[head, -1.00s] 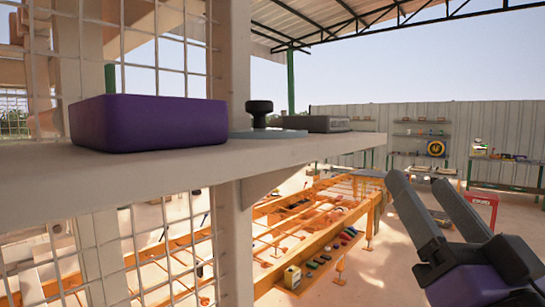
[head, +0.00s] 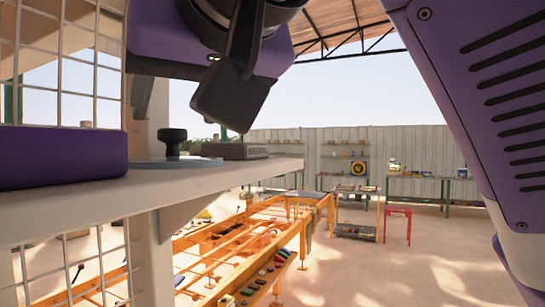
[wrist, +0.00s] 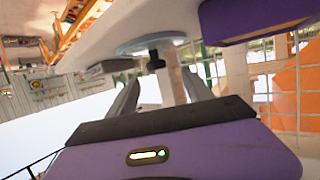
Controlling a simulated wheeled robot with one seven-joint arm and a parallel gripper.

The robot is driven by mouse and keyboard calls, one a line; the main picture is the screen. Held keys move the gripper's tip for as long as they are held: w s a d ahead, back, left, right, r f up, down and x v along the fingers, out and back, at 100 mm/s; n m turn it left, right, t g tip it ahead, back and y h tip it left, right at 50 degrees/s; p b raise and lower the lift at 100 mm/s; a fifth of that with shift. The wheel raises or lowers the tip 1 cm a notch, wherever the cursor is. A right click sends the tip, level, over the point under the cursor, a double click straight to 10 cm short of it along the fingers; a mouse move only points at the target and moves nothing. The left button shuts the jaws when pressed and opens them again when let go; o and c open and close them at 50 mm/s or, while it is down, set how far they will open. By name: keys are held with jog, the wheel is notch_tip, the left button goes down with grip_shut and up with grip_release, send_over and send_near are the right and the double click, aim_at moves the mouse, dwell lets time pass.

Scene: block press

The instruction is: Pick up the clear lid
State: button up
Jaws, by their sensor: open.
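The clear lid (head: 185,163) is a thin pale round disc with a black knob (head: 172,137) on top. It lies flat on a shelf, between a purple block and a small grey box. It also shows in the wrist view, as the pale disc (wrist: 150,44) with its dark knob (wrist: 156,60). My gripper (wrist: 160,88) is open and empty, its two grey fingers spread with the knob showing beyond and between them. In the head view my wrist and a dark part of the hand hang above the shelf, above the lid and apart from it.
The purple block (head: 60,157) stands close on the lid's left, the grey box (head: 238,151) close on its right. The shelf (head: 130,193) is narrow, with a wire grid (head: 68,60) and a post (head: 150,110) behind. An orange frame table (head: 215,255) stands beyond, below shelf height.

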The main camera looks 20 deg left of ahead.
aim_at(173, 130)
jog(key=shift+s+h, duration=0.1)
jog(key=shift+h, duration=0.2)
jog(key=shift+w+a+f, duration=0.1)
jog(key=shift+w, duration=0.1)
jog(key=p+x, duration=0.3)
jog(key=x, duration=0.3)
jog(key=shift+w, duration=0.15)
jog(key=shift+w+a+f, duration=0.1)
jog(key=shift+w+a, duration=0.2)
jog(key=shift+a, duration=0.05)
grip_shut()
